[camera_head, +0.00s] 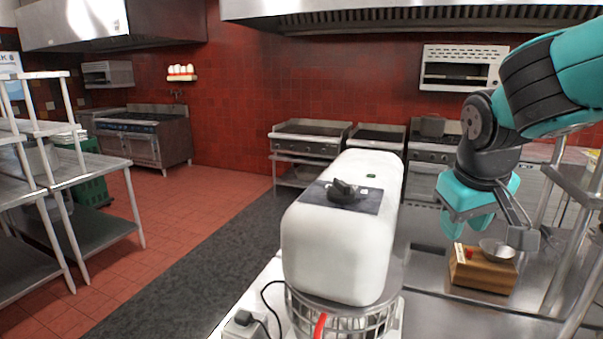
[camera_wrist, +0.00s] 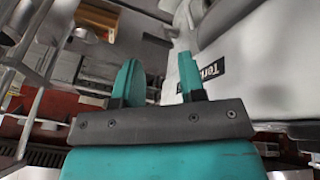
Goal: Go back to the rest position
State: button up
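My gripper (camera_head: 467,226) hangs at the right in the head view, teal and pointing down. It is above the steel counter, near and above a wooden block (camera_head: 482,276). A metal bowl (camera_head: 497,251) and a small red item (camera_head: 469,254) sit on the block. In the wrist view, the two teal fingers of my gripper (camera_wrist: 159,82) stand apart with nothing visible between them. My arm comes in from the upper right in the head view and is bent.
Steel shelving (camera_head: 590,185) stands close to my arm at the right. A steel table with shelves (camera_head: 95,165) is at the left. Stoves and griddles (camera_head: 312,135) line the red back wall. A hood (camera_head: 400,14) hangs overhead. The left floor (camera_head: 160,235) is clear.

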jog(key=s+d+f+m+g+y, duration=0.15)
jog(key=s+d+f, duration=0.35)
jog(key=s+f, duration=0.6)
jog(key=s+a+f+n+g+y+b, duration=0.1)
jog(key=s+a+f+n+y+b, duration=0.1)
jog(key=a+b, duration=0.5)
jog(key=s+a+f+n+g+y+b, duration=0.1)
jog(key=s+a+f+n+y+b, duration=0.1)
jog(key=s+a+f+n+b, duration=0.2)
jog(key=s+a+b, duration=0.2)
jog(key=s+a, duration=0.1)
jog(key=a, duration=0.1)
jog(key=shift+s+a+b, duration=0.15)
jog(key=shift+a+b, duration=0.05)
jog(key=shift+b, duration=0.2)
